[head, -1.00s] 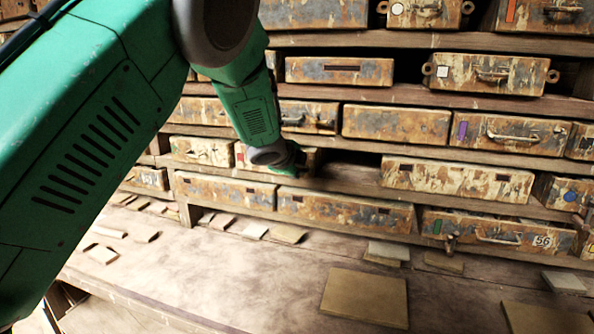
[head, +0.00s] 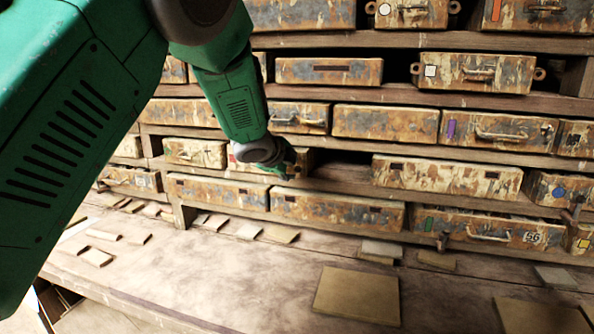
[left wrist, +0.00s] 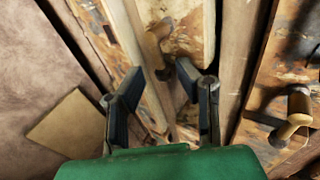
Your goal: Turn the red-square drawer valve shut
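The drawer with a small red mark (head: 234,160) sits in a lower row of the rusty rack, left of centre in the head view. My left gripper (head: 285,165) is in front of it and hides most of its face and its valve. In the left wrist view my left gripper (left wrist: 160,72) has its two dark fingers spread apart, pointing at rusty drawer fronts. A small dark rusty knob-like piece (left wrist: 187,69) shows by the right fingertip; I cannot tell whether it is the valve or whether they touch. My right gripper is in neither view.
A wooden shelf board (head: 340,180) runs beside the drawer, with an empty dark gap to its right. The bench below holds loose tiles and a large square tile (head: 357,296).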

